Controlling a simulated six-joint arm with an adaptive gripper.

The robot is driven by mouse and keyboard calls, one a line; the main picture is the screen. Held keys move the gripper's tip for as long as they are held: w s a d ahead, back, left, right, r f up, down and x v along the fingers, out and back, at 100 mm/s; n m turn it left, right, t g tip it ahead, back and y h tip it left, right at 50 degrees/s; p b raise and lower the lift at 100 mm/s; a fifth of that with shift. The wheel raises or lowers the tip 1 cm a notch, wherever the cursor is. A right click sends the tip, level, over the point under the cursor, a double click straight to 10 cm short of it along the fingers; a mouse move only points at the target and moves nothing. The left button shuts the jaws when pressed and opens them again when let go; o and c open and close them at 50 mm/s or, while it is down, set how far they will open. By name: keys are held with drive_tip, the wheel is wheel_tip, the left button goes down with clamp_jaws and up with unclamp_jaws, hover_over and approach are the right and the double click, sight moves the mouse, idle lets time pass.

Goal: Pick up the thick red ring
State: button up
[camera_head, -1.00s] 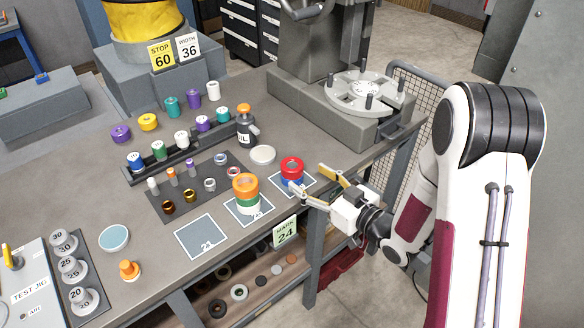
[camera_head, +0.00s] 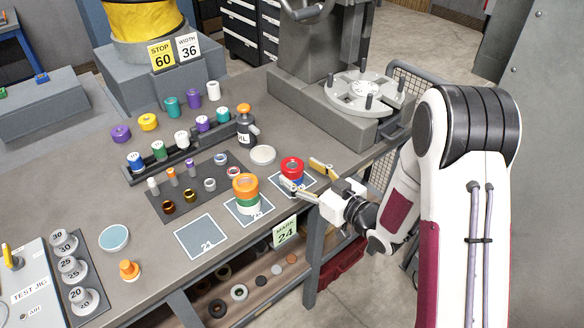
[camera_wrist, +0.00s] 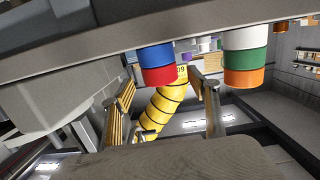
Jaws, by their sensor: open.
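The thick red ring (camera_head: 292,165) sits on top of a blue ring (camera_head: 291,180) on a marked pad at the table's front edge. The wrist view shows the stack upside down, with the red ring (camera_wrist: 160,76) below the blue ring (camera_wrist: 156,55). My gripper (camera_head: 298,172) is open and empty, coming from the right at about the stack's height. Its fingertips lie to either side of the red ring in the picture. The ring appears between or just beyond the tips; I cannot tell exactly. The near finger partly covers the blue ring.
A stack of orange, green and white rings (camera_head: 245,190) stands close on the left on its own pad. A white disc (camera_head: 263,155) lies behind. A "MARK 24" sign (camera_head: 285,232) hangs on the front edge. A grey machine with a round plate (camera_head: 364,94) stands at the back right.

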sight(299, 172)
drive_tip(key=shift+x, duration=2.1)
drive_tip(key=c, duration=1.4)
